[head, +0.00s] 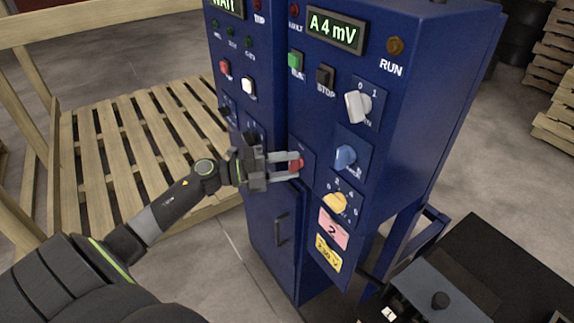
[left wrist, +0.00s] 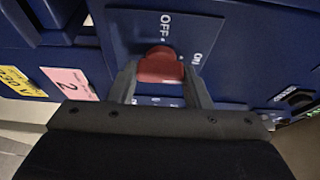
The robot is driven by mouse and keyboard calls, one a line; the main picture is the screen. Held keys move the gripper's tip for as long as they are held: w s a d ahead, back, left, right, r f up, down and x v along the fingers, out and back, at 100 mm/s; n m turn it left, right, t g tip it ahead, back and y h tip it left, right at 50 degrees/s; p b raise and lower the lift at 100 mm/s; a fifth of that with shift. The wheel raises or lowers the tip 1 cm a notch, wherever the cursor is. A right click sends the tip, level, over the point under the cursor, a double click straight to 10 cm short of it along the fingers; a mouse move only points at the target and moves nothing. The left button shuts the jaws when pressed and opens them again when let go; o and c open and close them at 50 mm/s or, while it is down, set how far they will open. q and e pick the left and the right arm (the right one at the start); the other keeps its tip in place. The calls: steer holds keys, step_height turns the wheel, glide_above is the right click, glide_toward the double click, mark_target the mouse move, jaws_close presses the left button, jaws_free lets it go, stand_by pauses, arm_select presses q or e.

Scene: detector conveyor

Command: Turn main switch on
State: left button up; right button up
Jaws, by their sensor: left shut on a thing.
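The main switch is a red rotary knob (head: 296,164) on the lower left of the blue cabinet's front panel. In the left wrist view the red knob (left wrist: 160,66) sits on a plate (left wrist: 195,24) marked OFF and ON, and its pointer direction is hard to tell. My left gripper (head: 294,161) reaches in from the left with its fingers at the knob. In the left wrist view its two fingers (left wrist: 160,82) stand on either side of the knob, shut on it. My right gripper is not in view.
The blue cabinet (head: 400,150) carries a display reading "A 4 mV" (head: 335,31), a white knob (head: 357,106), a blue knob (head: 344,157) and a yellow knob (head: 336,203). A pink label (head: 333,225) is below them. A wooden pallet-like platform (head: 120,150) lies to the left.

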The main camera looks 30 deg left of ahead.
arm_select(q)
steer(key=shift+f, duration=0.1)
stand_by(0.3)
steer(key=o, duration=1)
steer(key=shift+s+a, duration=0.1)
steer(key=shift+s+a, duration=0.2)
steer(key=b+v, duration=0.1)
steer(key=v, duration=1.5)
steer(key=shift+s+a, duration=0.25)
